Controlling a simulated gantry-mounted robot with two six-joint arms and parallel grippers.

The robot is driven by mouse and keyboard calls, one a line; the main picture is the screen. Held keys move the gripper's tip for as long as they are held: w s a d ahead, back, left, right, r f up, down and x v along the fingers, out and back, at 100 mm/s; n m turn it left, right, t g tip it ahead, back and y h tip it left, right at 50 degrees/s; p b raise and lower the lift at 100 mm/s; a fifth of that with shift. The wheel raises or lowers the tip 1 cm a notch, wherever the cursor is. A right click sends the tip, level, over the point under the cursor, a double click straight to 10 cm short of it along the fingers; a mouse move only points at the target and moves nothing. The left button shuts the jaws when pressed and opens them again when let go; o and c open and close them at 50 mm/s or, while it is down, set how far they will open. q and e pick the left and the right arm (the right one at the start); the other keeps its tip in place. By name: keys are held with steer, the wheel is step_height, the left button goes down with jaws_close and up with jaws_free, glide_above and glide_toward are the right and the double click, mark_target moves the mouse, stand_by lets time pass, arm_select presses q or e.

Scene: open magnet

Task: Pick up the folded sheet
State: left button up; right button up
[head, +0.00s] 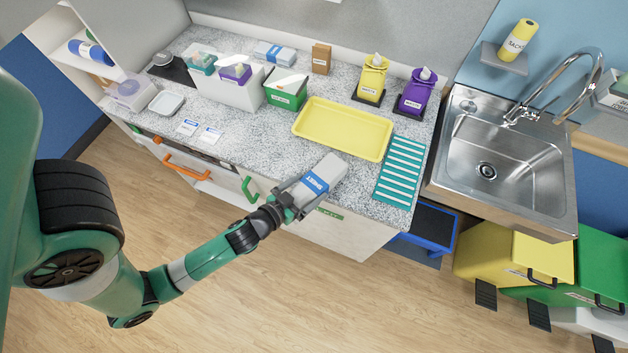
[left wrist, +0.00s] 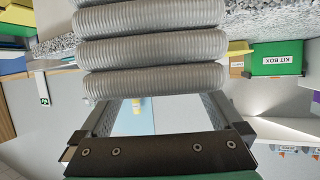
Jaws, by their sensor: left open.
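The folded sheet (head: 324,172) is a pale grey bundle with a blue labelled band, at the front edge of the speckled counter in the head view. In the left wrist view its thick rounded grey folds (left wrist: 150,48) fill the upper middle. My left gripper (head: 291,198) is open at the sheet's near end. In the left wrist view its two fingers (left wrist: 162,108) reach toward the left and right sides of the folds, and their tips are hidden by the sheet. I cannot tell whether they touch it. My right gripper is not in view.
A yellow tray (head: 342,110) lies behind the sheet, and a teal slatted mat (head: 402,170) lies to its right. A green box (head: 286,95) and purple and yellow bottles stand farther back. A steel sink (head: 488,165) is at right. Clear floor lies in front of the counter.

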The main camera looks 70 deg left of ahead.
mark_target(314, 183)
arm_select(q)
steer(key=x, duration=0.3)
steer(key=shift+w+a, duration=0.25)
steer(key=shift+w, duration=0.1)
steer(key=shift+r, duration=0.1)
steer(key=c, duration=1.5)
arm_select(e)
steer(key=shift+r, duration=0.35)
arm_select(q)
steer(key=shift+r, duration=0.1)
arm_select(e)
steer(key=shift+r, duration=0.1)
